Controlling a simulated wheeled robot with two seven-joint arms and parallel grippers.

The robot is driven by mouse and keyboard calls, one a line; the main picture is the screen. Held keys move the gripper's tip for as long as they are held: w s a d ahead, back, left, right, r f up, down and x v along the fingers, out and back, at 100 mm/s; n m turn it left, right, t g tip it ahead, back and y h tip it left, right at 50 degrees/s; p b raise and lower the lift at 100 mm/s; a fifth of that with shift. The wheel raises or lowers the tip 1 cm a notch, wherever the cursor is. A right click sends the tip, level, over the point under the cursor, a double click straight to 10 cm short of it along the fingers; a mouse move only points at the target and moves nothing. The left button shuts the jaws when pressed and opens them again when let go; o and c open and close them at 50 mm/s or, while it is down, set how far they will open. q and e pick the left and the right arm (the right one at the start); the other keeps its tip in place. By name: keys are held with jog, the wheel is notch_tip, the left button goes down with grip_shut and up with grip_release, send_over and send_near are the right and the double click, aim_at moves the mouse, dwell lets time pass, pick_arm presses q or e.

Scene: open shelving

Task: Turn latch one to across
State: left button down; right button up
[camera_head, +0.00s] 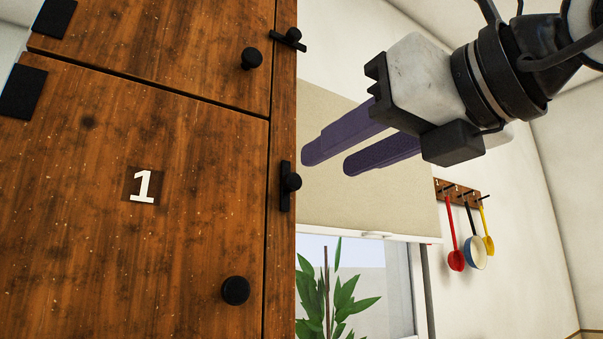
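Door 1 (120,230) is a brown wooden cabinet door with a white "1" label (142,186) and a round black knob (236,290). It looks closed. Latch one (286,186) is a black bar with a round knob on the frame strip right of door 1. Its bar stands upright, along the strip and beside the door gap. My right gripper (326,160) comes in from the upper right, its two purple fingers apart with nothing between them. Its fingertips appear just right of latch one in the picture, not touching it. My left gripper is not in view.
An upper door (170,40) has a black knob (251,58) and its own latch (289,39), whose bar lies roughly across the gap. Behind are a window blind (350,205), a plant (335,300) and utensils on a wall rack (458,192).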

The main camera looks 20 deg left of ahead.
aim_at(295, 179)
jog(key=p+x, duration=0.2)
jog(key=x, duration=0.6)
jog(key=shift+w+a+p, duration=0.15)
jog(key=shift+a+p, duration=0.15)
grip_shut()
